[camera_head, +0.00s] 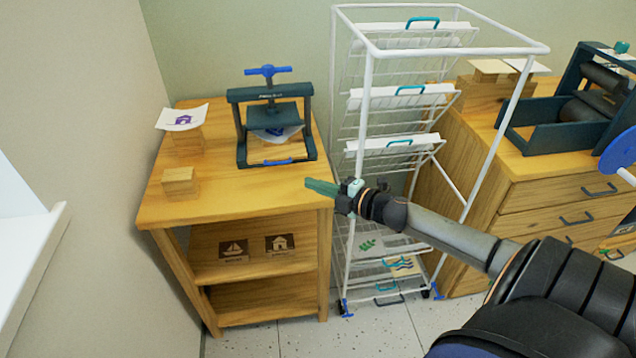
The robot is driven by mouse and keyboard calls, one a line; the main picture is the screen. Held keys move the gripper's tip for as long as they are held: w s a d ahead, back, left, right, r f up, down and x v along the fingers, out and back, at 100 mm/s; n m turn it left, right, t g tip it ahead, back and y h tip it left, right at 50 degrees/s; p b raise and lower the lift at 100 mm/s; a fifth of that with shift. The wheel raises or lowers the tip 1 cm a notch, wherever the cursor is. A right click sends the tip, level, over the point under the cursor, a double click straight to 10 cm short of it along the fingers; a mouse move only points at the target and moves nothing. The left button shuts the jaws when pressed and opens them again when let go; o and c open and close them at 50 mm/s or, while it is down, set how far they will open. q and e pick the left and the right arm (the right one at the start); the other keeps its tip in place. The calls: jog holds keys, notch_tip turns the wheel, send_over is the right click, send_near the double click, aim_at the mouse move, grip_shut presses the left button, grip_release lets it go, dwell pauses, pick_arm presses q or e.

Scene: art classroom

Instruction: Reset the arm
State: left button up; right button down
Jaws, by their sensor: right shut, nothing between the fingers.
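My right arm comes in from the lower right. Its gripper (322,187) is shut and empty, with its teal fingers pointing left. In the picture the fingertips lie over the front right corner of the wooden table (240,192); whether they touch it I cannot tell. My left gripper is not in view. On the table stands a dark press (272,112) with a blue handle and a printed sheet under its plate.
A white wire drying rack (365,100) stands right of the table, behind my right gripper. Wooden blocks (180,183) and a sheet with a purple house print (182,117) are on the table's left. A drawer cabinet (545,180) carries a roller press (575,110) at right.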

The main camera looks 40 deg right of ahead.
jog(key=shift+s+d+r, duration=0.1)
jog(key=shift+s, duration=0.25)
